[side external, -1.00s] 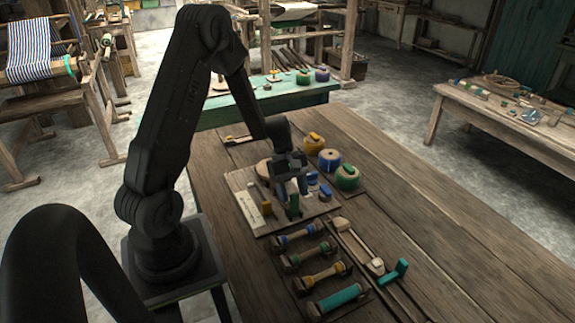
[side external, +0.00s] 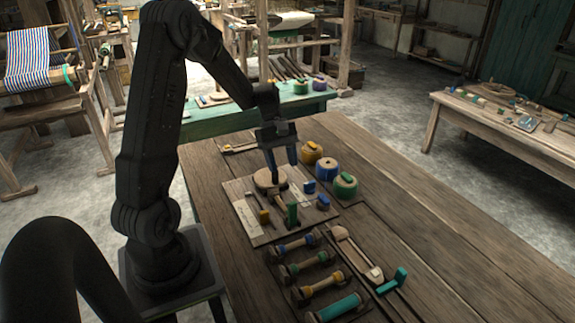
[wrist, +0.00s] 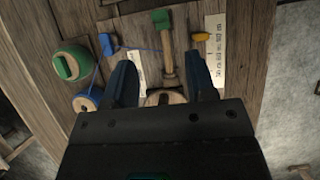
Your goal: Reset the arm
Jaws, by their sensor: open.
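My gripper (side external: 281,160) is open and empty above the wooden board (side external: 240,222) on the workbench. In the wrist view, a wooden shaft with a green end (wrist: 161,17) and part of a round wooden disc show between and beyond my gripper's spread fingers (wrist: 161,82). The round wooden disc (side external: 264,179), an upright green block (side external: 292,213), small blue blocks (side external: 309,187) and a yellow-topped piece (side external: 263,215) are on the board. My gripper appears clear of them, though the fingers overlap the disc in the side view.
Yellow, blue and green spools (side external: 345,187) stand right of the board. Several wound bobbins (side external: 298,243) lie in front, beside a wooden shuttle-like piece (side external: 352,250) and a teal handle (side external: 393,281). The right side of the workbench (side external: 430,215) is bare.

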